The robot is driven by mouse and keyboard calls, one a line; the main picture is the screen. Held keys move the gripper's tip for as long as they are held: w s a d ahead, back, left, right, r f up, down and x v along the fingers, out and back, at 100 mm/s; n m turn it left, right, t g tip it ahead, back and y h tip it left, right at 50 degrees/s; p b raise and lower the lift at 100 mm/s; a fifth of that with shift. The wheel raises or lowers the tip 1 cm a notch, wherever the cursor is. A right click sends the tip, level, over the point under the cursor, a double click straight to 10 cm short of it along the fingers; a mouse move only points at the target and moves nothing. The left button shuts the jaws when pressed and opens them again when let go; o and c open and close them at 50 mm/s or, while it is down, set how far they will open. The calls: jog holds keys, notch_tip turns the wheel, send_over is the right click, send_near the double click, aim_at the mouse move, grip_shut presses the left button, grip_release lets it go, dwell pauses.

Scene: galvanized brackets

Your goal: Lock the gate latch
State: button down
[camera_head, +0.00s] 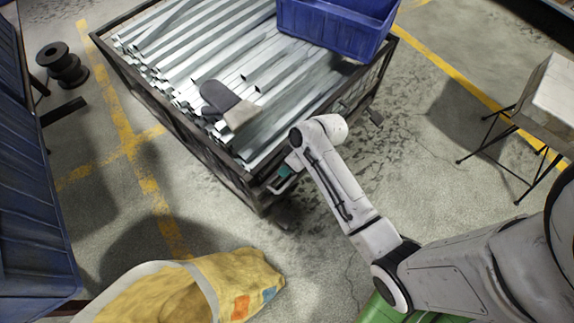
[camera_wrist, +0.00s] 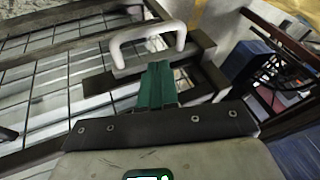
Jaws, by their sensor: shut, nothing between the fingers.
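The gate latch shows a pale U-shaped handle (camera_wrist: 148,36) on the dark corner frame of the mesh crate, in the wrist view. In the head view a pale bit of the handle (camera_head: 285,188) shows at the crate's near corner, partly hidden by my arm. My gripper (camera_head: 283,172) is at that corner. In the wrist view its teal fingers (camera_wrist: 158,72) are shut together with nothing between them. They point toward the handle, just below its loop. I cannot tell whether they touch it. The latch's bolt is not clearly visible.
The dark mesh crate (camera_head: 215,163) holds several galvanized brackets (camera_head: 185,45), a grey glove (camera_head: 222,102) and a blue bin (camera_head: 330,25). A yellow sack (camera_head: 235,275) lies at the front. A black spool (camera_head: 62,65) stands left. A box on thin legs (camera_head: 548,95) stands right.

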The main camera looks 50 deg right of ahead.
jog(key=p+v, duration=0.2)
jog(key=v, duration=0.7)
jog(key=shift+a, duration=0.15)
jog(key=s+a+r+g+h+p, duration=0.1)
jog(key=s+a+r+h+p, duration=0.1)
jog(key=s+r+p, duration=0.2)
jog(key=s+a+r+m+g+h+p, duration=0.1)
jog(key=s+a+r+h+p, duration=0.1)
jog(key=s+r, duration=0.7)
jog(key=shift+a+g+p, duration=0.4)
jog(key=shift+a+p, duration=0.4)
jog(key=shift+p, duration=0.25)
jog(key=shift+s, duration=0.1)
